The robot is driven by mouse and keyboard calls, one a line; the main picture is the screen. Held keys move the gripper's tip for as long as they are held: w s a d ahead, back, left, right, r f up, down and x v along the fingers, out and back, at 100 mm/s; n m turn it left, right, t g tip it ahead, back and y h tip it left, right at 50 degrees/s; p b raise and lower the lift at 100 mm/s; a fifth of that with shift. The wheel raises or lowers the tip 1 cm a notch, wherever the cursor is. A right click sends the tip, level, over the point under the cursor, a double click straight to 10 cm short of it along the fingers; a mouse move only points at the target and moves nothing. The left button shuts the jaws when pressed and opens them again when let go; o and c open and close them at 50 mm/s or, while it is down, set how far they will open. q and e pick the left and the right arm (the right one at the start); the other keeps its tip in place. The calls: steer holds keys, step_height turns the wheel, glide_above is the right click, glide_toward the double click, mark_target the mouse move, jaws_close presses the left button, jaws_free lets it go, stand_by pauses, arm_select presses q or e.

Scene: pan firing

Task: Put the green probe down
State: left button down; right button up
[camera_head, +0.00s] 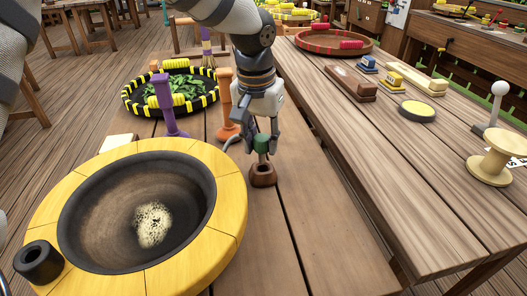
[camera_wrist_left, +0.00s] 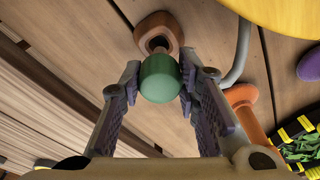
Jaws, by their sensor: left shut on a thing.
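My left gripper (camera_head: 262,138) is shut on the green probe (camera_head: 262,145), pointing down over the wooden table. In the left wrist view, the probe's rounded green head (camera_wrist_left: 160,78) sits between the two purple-padded fingers (camera_wrist_left: 157,85). Its lower end points toward a small brown holder (camera_head: 263,177) with a dark opening, which also shows in the left wrist view (camera_wrist_left: 158,32). The probe's lower end is at or just over that opening; I cannot tell how far inside it is. My right gripper is not in view.
A large pan with a yellow rim (camera_head: 232,205) stands left of the holder. An orange post (camera_head: 226,105) and a purple post (camera_head: 165,100) stand behind it, near a tray of green leaves (camera_head: 129,104). The table right of the holder is clear.

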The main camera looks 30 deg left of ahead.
mark_target(263, 163)
arm_select(q)
step_height(263, 163, down, 3)
steer(key=shift+w+f, duration=0.1)
steer(key=shift+f, duration=0.05)
steer(key=shift+f, duration=0.6)
steer(key=c, duration=1.2)
jaws_free()
steer(key=r, duration=0.4)
steer(key=s+r, duration=0.1)
steer(key=r, duration=0.8)
steer(key=shift+s+d+p, duration=0.1)
steer(key=shift+s+p, duration=0.2)
steer(key=shift+p, duration=0.05)
